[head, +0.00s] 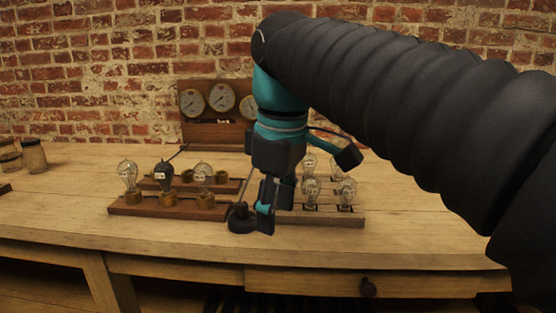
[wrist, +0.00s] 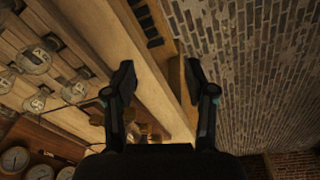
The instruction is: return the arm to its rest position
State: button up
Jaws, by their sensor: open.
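My gripper (head: 255,205) hangs over the front part of the wooden table in the head view, between the left and right groups of glass bulbs. In the wrist view my gripper (wrist: 160,85) has its two fingers spread apart with nothing between them. My arm comes in from the right, black and ribbed, with a teal wrist. My arm hides part of the table and gauge board.
Glass bulbs stand in the left wooden rack (head: 175,208) and the right rack (head: 335,218). A gauge board (head: 208,130) stands behind, near the brick wall (head: 90,80). Jars (head: 33,155) are at the far left. The table's front strip (head: 130,243) is clear.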

jog(key=s+d+f+m+t, duration=0.2)
jog(key=s+d+f+m, duration=0.2)
jog(key=d+f+m, duration=0.2)
jog(key=s+d+f+m+t, duration=0.2)
jog(key=s+d+f+m, duration=0.3)
jog(key=d+f, duration=0.5)
notch_tip(320, 180, down, 5)
jog(key=shift+s+f+m+h, duration=0.15)
jog(key=shift+m+h, duration=0.15)
jog(key=shift+m, duration=0.6)
